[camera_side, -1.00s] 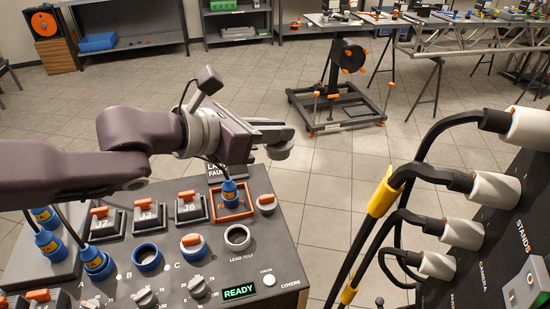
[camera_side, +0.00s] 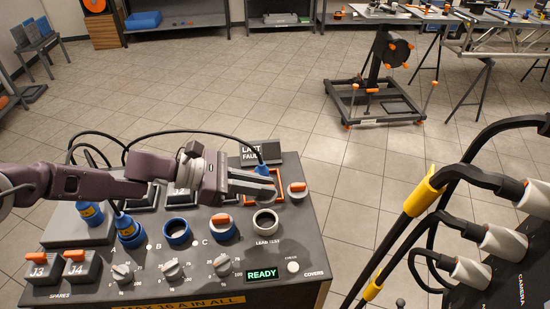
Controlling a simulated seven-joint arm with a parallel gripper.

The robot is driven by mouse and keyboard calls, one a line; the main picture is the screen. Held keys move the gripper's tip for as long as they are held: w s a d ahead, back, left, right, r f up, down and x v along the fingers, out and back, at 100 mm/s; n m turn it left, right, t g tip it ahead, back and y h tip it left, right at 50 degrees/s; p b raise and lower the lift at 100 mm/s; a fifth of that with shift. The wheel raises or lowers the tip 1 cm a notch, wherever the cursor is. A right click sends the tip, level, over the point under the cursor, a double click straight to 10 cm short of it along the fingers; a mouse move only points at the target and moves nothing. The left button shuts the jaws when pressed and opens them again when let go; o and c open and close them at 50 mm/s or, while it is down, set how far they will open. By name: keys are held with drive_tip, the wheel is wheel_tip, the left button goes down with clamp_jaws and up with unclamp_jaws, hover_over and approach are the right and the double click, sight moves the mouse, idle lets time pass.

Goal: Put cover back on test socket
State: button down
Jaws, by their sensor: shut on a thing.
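The test socket, a white-rimmed open ring (camera_side: 265,222) labelled LEAD TEST, stands on the dark console and nothing covers it. My gripper (camera_side: 272,188) is over the console, just behind and above that ring in the picture and apart from it. An orange-edged frame (camera_side: 277,174) lies partly hidden behind the gripper, with a blue plug (camera_side: 261,168) showing there.
A blue ring (camera_side: 177,232) is open. A cabled blue plug (camera_side: 128,231) stands further left. Dials and a READY display (camera_side: 262,274) are in front.

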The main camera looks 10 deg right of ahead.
drive_tip(key=shift+f, duration=3.15)
drive_tip(key=shift+f, duration=1.15)
drive_tip(key=c, duration=0.8)
unclamp_jaws()
drive_tip(key=shift+r, duration=4.55)
